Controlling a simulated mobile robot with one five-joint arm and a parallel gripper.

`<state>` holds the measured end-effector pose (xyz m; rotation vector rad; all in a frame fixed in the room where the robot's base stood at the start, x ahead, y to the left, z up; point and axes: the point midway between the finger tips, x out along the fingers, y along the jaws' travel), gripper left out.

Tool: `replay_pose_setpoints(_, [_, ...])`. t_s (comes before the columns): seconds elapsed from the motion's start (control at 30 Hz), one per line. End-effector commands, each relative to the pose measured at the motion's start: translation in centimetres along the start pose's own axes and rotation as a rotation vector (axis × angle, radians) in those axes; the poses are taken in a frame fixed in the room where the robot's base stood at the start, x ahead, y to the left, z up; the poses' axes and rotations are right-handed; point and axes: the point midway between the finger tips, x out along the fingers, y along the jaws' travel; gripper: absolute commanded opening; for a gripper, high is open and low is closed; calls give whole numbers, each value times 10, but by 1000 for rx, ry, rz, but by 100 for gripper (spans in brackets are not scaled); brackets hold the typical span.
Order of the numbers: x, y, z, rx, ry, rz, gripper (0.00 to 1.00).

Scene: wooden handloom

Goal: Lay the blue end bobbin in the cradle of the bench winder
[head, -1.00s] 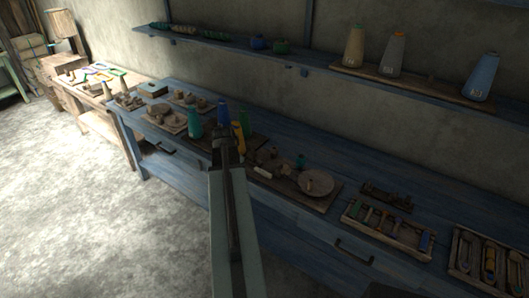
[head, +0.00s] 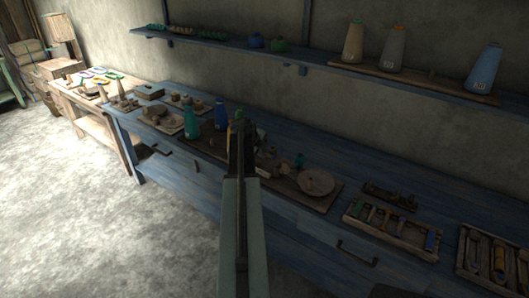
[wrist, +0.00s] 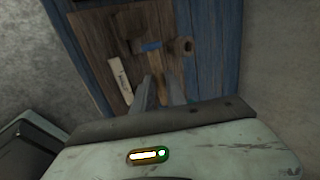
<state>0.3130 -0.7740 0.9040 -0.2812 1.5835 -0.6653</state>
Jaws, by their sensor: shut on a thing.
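My gripper (head: 241,138) reaches over the back bench in the head view. In the wrist view its two fingers (wrist: 160,92) are shut on a slim tan piece with a blue end (wrist: 151,46), which I take as the blue end bobbin. It is above a brown board. A dark wooden block (wrist: 130,46) and a round holed piece (wrist: 187,46) show on either side of the blue end; they look like parts of the bench winder. I cannot tell whether the bobbin touches them. My arm hides this spot in the head view.
A wooden disc (head: 316,181) sits on the board right of my gripper. A teal cone (head: 191,119) and a blue cone (head: 221,116) stand to the left. A tray of bobbins (head: 390,228) lies further right. A pale label (wrist: 120,78) shows on the board.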

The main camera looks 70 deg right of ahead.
Motion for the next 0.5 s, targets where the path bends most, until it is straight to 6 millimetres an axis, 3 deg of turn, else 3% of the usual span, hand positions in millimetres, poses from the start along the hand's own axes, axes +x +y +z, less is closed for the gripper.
replay_pose_setpoints(0.3, [37, 26, 0, 1, 0, 1, 0])
replay_pose_setpoints(0.5, [50, 34, -1, 1, 0, 1, 0])
